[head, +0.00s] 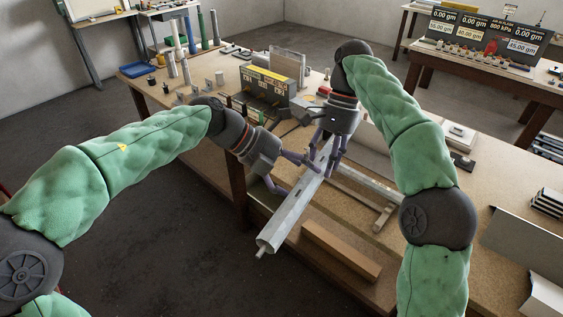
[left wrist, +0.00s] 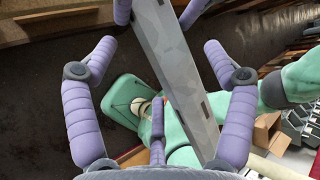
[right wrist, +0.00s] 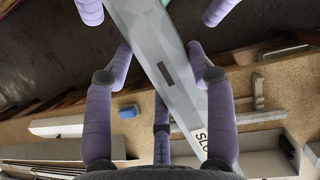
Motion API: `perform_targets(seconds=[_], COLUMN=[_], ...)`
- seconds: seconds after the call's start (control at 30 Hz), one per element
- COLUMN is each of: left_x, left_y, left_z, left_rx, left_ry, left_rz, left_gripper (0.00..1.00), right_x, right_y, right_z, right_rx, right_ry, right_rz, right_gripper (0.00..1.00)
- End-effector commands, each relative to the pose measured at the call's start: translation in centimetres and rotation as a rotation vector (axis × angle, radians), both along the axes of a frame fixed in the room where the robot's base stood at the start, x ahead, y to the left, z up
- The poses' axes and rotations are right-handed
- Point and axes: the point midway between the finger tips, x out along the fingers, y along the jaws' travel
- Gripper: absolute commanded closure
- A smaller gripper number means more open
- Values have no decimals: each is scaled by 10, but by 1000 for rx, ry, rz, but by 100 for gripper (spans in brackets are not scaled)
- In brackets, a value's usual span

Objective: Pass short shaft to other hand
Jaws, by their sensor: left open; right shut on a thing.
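The short shaft is a long grey faceted tube (head: 291,212) with small slots and a thin pin at its lower end. It hangs tilted in front of the bench edge. My right gripper (head: 327,155) is shut on its upper part; the tube also runs between its fingers in the right wrist view (right wrist: 165,65), where partly hidden lettering shows near the palm. My left gripper (head: 294,174) is open, lower along the tube. In the left wrist view the tube (left wrist: 180,75) passes between its spread fingers. Whether they touch it is unclear.
The workbench (head: 225,165) holds a dark box with yellow labels (head: 265,88), several upright tubes at the far left, and metal rails on the right. A wooden block (head: 340,250) lies near the front edge. The floor at left front is clear.

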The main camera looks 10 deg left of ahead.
Motion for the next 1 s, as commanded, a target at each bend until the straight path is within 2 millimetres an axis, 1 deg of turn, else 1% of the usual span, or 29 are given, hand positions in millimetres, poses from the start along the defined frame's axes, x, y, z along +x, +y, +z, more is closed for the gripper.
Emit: perform_targets(seconds=[0.03, 0.2, 0.57, 0.6, 0.67, 0.7, 0.77, 0.8, 0.87, 0.9, 1.0], left_x=[0, 2, 3, 3, 3, 3, 3, 3, 3, 3, 3], left_y=[-5, -16, -20, -20, -20, -20, -19, -19, -19, -19, -19], left_z=[-4, -13, -16, -16, -16, -16, -16, -16, -16, -15, -15], left_rx=[0, -1, -1, -1, -1, -1, -1, 0, 0, -2, -2], left_ry=[1, 2, -1, -1, -1, -1, -1, -1, -1, -3, -3], left_rz=[-2, 0, 0, 0, 0, 0, 0, 1, 1, 1, 1], left_gripper=[16, 16, 16, 19, 35, 47, 64, 75, 92, 92, 92], right_x=[0, 0, 0, 0, 0, 0, 0, 0, 0, 0, 0], right_y=[0, 0, 0, 0, 0, 0, 0, 0, 0, 0, 0], right_z=[1, 1, 1, 1, 1, 1, 1, 1, 1, 1, 1], right_rx=[0, 0, 0, 0, 0, 0, 0, 0, 0, 1, 1], right_ry=[-1, -1, -1, -1, -1, -1, -1, -1, -1, -1, -1], right_rz=[0, 0, 0, 0, 0, 0, 0, 0, 0, 1, 1], right_gripper=[92, 92, 92, 92, 92, 92, 92, 92, 92, 42, 17])
